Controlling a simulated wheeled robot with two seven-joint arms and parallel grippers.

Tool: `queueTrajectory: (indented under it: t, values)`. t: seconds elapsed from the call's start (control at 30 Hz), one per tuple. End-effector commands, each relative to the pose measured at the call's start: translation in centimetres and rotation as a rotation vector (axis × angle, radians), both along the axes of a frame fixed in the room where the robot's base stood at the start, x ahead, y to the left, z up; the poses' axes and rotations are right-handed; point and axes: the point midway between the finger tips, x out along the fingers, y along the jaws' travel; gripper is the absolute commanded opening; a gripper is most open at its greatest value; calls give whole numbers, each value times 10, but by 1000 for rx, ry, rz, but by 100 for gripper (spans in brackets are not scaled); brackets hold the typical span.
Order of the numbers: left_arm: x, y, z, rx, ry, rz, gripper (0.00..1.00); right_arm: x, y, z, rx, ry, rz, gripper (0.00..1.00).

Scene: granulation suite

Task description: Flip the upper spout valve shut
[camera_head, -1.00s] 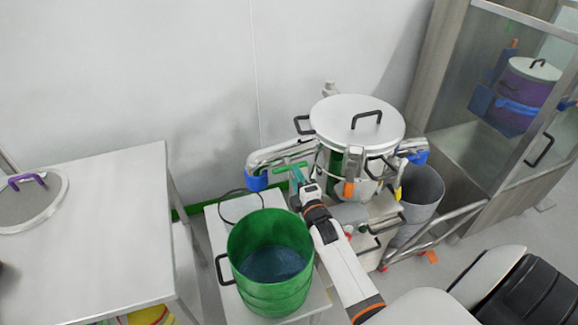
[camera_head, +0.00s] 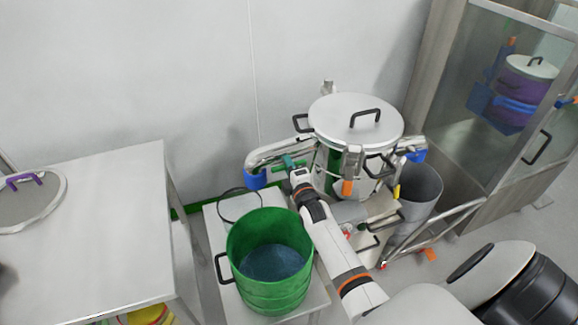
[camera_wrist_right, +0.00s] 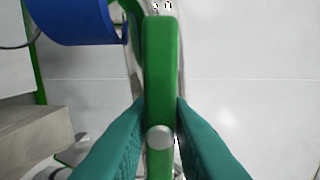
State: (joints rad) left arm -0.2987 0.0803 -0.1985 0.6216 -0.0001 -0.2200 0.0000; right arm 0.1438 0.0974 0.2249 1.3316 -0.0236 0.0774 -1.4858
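The upper spout valve has a green handle (camera_head: 290,162) on the metal spout pipe (camera_head: 285,150) at the left of the lidded vessel (camera_head: 355,120). In the right wrist view the green handle (camera_wrist_right: 161,70) runs up the middle, with a round silver pin on it. My right gripper (camera_wrist_right: 162,112) has its teal fingers on both sides of this handle, seemingly pressed against it. In the head view the same gripper (camera_head: 292,166) covers part of the valve. My left gripper is not in view.
A blue collar (camera_head: 256,179) hangs at the pipe's end, and it also shows in the wrist view (camera_wrist_right: 75,22). A green bucket (camera_head: 270,262) stands on a low white stand below. A white table (camera_head: 100,230) is at left, and a glass-fronted cabinet (camera_head: 500,130) at right.

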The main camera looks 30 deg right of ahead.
Motion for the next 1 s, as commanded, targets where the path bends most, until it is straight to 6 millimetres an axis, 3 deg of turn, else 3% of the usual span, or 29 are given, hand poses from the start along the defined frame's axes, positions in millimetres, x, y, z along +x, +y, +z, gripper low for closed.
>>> queueTrajectory:
  t: [0.47, 1.0]
  values:
    - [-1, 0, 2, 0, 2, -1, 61, 0, 0, 0, 130, -30, -1, 0]
    - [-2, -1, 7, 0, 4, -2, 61, 0, 0, 0, 606, -144, -1, 0]
